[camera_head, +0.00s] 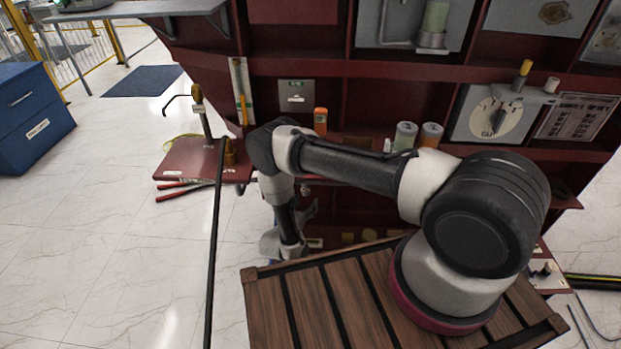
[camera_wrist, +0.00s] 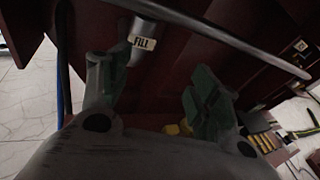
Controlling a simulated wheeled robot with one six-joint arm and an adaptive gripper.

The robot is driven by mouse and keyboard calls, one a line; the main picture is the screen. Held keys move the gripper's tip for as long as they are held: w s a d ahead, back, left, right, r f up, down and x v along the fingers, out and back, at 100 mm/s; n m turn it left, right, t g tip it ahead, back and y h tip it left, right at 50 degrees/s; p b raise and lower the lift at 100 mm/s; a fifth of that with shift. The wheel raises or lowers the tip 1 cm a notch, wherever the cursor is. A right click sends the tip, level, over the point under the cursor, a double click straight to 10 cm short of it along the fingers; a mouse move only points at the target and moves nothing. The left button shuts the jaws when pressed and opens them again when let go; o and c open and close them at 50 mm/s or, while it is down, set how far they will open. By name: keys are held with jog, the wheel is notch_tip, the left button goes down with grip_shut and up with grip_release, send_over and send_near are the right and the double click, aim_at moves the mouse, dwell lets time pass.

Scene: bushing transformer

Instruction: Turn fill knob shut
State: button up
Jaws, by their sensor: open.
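A FILL label (camera_wrist: 144,43) sits on a grey pipe end in the wrist view, just above my left finger. My gripper (camera_wrist: 157,88) is open, with its green-padded fingers apart and nothing clearly held between them. A small yellow part (camera_wrist: 173,129) shows low between the fingers, partly hidden by the gripper; I cannot tell whether it is the fill knob. In the head view my gripper (camera_head: 284,243) hangs low in front of the dark red cabinet (camera_head: 350,68), and the fill knob cannot be made out there.
A long grey rod (camera_wrist: 225,37) crosses above the fingers. A red platform (camera_head: 195,160) with an upright post stands left of my arm. Jars (camera_head: 405,136) and a dial panel (camera_head: 493,115) are on the cabinet.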

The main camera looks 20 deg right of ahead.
notch_tip(320, 180, up, 5)
jog(key=w+a+t, duration=0.2)
jog(key=t, duration=0.1)
jog(key=shift+y, duration=0.3)
jog(key=x, duration=0.7)
jog(key=shift+d+f, duration=0.1)
jog(key=shift+f, duration=0.1)
jog(key=c, duration=1)
